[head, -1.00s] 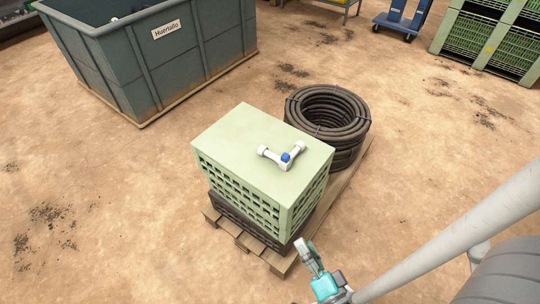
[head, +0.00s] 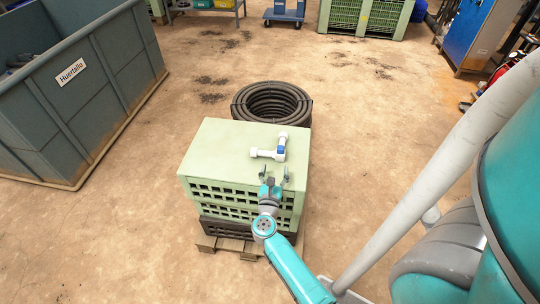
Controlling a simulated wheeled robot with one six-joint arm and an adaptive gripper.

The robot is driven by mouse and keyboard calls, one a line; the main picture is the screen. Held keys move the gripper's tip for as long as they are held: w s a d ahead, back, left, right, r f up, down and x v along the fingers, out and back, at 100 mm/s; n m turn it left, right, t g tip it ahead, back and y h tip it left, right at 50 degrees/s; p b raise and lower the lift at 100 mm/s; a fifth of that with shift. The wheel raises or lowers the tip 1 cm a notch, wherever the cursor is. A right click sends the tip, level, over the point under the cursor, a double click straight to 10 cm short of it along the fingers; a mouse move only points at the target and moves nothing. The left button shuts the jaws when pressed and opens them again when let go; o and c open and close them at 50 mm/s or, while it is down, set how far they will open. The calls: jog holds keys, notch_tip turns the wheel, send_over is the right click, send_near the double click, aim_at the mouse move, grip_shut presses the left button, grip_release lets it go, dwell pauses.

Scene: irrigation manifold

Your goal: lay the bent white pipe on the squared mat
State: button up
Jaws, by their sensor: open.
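My gripper (head: 274,175) is open and empty at the crate's front right edge, just on the near side of the pipe. A gap seems to show between the fingertips and the pipe, but I cannot tell their height apart. No squared mat shows in this view.
A large grey container (head: 90,90) stands at left. A blue cabinet (head: 472,38) is at the far right. The dirt floor between is clear.

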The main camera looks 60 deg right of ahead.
aim_at(280, 153)
jog(key=x, duration=0.5)
jog(key=shift+w+d, duration=0.15)
jog(key=shift+d, duration=0.15)
jog(key=shift+s+x, duration=0.2)
jog(key=shift+x, duration=1.15)
jog(key=shift+s+x, duration=0.15)
jog(key=shift+x, duration=1.15)
jog(key=shift+d+f, duration=0.15)
jog(key=c, duration=1.3)
